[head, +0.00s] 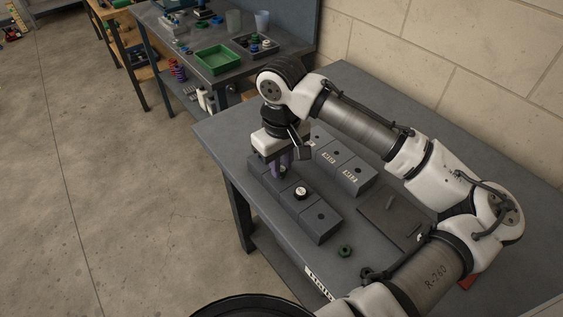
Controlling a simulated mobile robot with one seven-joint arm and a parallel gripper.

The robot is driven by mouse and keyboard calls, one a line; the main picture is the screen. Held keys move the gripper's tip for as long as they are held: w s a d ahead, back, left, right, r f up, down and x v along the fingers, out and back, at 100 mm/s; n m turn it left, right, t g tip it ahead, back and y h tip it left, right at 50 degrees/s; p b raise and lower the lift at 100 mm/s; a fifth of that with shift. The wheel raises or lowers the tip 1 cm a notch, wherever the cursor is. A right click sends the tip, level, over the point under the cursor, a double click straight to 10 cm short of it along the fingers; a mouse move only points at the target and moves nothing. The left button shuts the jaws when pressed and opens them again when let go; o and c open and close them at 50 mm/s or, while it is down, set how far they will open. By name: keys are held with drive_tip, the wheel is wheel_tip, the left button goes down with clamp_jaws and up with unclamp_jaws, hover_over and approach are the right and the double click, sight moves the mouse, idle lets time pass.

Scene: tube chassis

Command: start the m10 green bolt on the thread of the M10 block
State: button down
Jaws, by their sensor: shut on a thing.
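My gripper (280,170) points down over the far left end of the front row of dark grey blocks (319,228). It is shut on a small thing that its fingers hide. I cannot make out the thing's colour or whether it touches a block. A dark part with a white top (301,192) sits on the front row. I cannot tell which block is the M10 block.
A second row of blocks with pale labels (351,177) stands behind. A dark flat plate (390,219) with small parts lies to the right on the table (222,136). A second bench holds a green tray (214,60) and several cups and parts.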

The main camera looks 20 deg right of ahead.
drive_tip(key=shift+r+p, duration=1.6)
drive_tip(key=shift+r, duration=0.4)
drive_tip(key=shift+f, duration=0.15)
